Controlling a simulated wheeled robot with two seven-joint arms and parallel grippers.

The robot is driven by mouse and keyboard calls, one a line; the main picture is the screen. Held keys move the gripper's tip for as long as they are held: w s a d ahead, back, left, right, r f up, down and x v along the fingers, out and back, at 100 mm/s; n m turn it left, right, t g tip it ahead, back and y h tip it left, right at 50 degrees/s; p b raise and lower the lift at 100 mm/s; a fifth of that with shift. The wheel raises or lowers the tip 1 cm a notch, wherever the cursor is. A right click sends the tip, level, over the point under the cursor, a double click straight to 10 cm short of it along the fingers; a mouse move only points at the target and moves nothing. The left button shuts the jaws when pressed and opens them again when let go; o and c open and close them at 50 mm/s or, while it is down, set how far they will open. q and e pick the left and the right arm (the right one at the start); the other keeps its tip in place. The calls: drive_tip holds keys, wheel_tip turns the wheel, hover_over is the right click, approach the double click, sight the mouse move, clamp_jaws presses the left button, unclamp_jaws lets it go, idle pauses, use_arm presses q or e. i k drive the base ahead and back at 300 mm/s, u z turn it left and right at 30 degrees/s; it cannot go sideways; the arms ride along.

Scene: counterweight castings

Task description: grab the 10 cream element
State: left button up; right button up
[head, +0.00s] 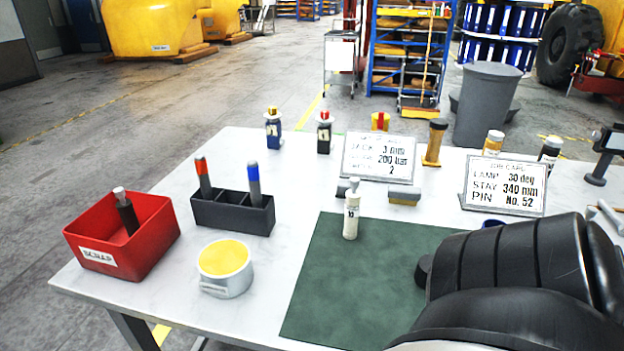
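The cream element (350,220), a small upright cylinder with a dark "10" mark and a grey-white top, stands on the back left part of the green mat (340,285). Nothing holds it. My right arm's thick black links cover the lower right of the head view and the right part of the mat. The fingers of my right gripper do not show. My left arm and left gripper are not in view.
A red scrap box (150,240) holds a dark element (127,214). A black divided holder (232,212) and a yellow-topped pot (212,289) stand left of the mat. Behind stand two sign cards (378,160) (505,187), a grey-and-tan block (405,195) and several elements.

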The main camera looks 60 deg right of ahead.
sight(354, 195)
drive_tip(key=z, duration=3)
drive_tip(key=k, duration=0.45)
drive_tip(key=u, duration=0.25)
